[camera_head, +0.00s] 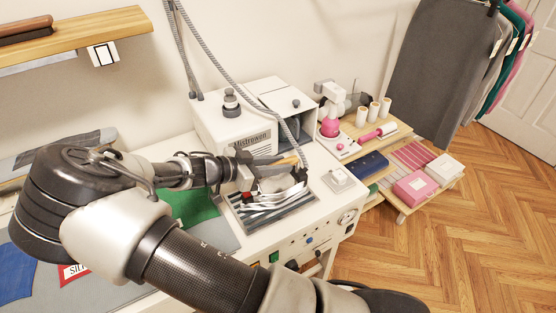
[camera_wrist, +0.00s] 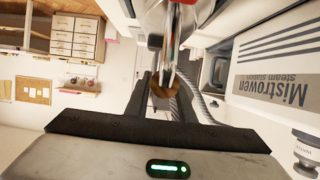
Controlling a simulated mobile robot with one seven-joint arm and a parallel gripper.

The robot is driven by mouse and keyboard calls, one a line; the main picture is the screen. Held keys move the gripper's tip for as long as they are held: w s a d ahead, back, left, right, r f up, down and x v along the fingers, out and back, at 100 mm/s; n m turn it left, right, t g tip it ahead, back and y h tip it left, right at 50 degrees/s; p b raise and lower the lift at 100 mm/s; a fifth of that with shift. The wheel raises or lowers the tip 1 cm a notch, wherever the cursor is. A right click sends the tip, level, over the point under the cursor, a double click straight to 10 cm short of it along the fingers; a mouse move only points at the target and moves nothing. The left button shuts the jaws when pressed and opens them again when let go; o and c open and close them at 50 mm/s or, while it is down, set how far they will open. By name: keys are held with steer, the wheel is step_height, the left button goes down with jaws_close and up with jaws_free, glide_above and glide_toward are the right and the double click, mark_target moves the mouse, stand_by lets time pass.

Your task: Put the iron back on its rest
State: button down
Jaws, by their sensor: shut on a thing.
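The iron (camera_head: 272,198) has a silver body with a red part, and sits at or just over the striped grey rest (camera_head: 232,212) on the front of the white steam station. I cannot tell whether its sole touches the rest. My gripper (camera_head: 284,164) is shut on the iron's handle from the left side. In the wrist view, the gripper's dark fingers (camera_wrist: 168,98) close around the brown handle end (camera_wrist: 164,88), with the iron's metal body (camera_wrist: 166,30) beyond. My arm hides part of the bench to the left.
The Mistrowen steam station (camera_head: 235,128) stands behind the rest, with a grey hose (camera_head: 240,70) hanging down close to the iron. A wooden shelf unit (camera_head: 425,207) with pink boxes and spools stands to the right. Green cloth (camera_head: 193,206) lies left of the rest.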

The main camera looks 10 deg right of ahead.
steer(key=c, duration=1.9)
jaws_free()
steer(key=shift+s+f, duration=0.1)
steer(key=shift+f, duration=0.05)
steer(key=o, duration=0.4)
steer(key=shift+c, duration=0.2)
steer(key=shift+a, duration=0.1)
steer(key=b+v, duration=0.1)
steer(key=v, duration=1.1)
